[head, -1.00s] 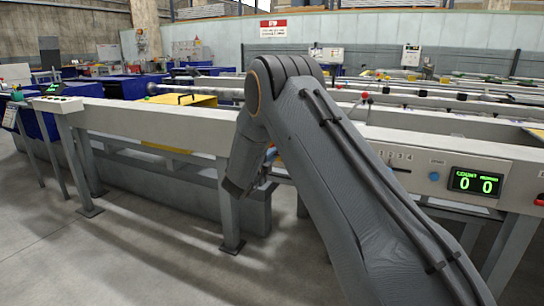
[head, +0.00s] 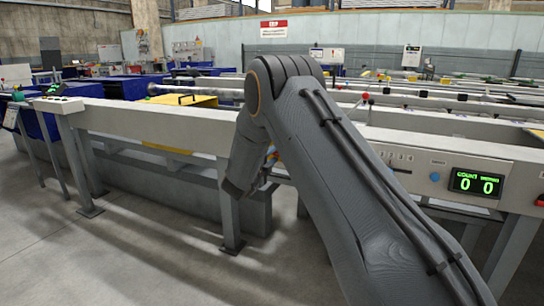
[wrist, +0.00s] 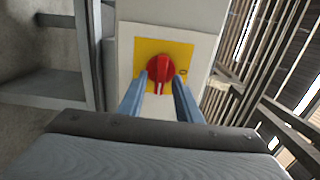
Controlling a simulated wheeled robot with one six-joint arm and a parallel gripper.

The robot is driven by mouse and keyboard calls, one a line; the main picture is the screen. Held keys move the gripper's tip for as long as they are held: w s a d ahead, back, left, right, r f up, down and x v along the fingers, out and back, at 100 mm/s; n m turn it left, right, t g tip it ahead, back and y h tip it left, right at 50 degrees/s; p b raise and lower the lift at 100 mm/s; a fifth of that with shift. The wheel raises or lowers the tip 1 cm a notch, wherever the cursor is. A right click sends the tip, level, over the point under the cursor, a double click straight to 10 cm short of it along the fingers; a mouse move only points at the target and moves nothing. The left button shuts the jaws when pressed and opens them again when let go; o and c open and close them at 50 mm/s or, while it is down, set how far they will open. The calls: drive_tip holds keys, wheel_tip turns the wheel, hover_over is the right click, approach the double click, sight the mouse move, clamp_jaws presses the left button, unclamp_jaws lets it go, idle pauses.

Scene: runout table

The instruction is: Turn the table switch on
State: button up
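The table switch (wrist: 161,68) is a red rotary knob on a yellow plate in the wrist view. Its grip bar with a pale line points down in the picture. A small dark mark is on the plate to its right. My gripper (wrist: 160,80) has its two blue fingers apart, one on each side of the knob's lower part. They look open; I cannot tell whether they touch the knob. In the head view my arm hides the switch and the fingers.
The long grey runout table (head: 165,122) runs across the head view on posts. A panel with a lit green count display (head: 476,184) reading 0 0 is at right. The floor at front left is clear.

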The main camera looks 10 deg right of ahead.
drive_tip(key=p+v, duration=0.1)
drive_tip(key=v, duration=0.6)
drive_tip(key=shift+a, duration=0.2)
drive_tip(key=shift+s, duration=0.1)
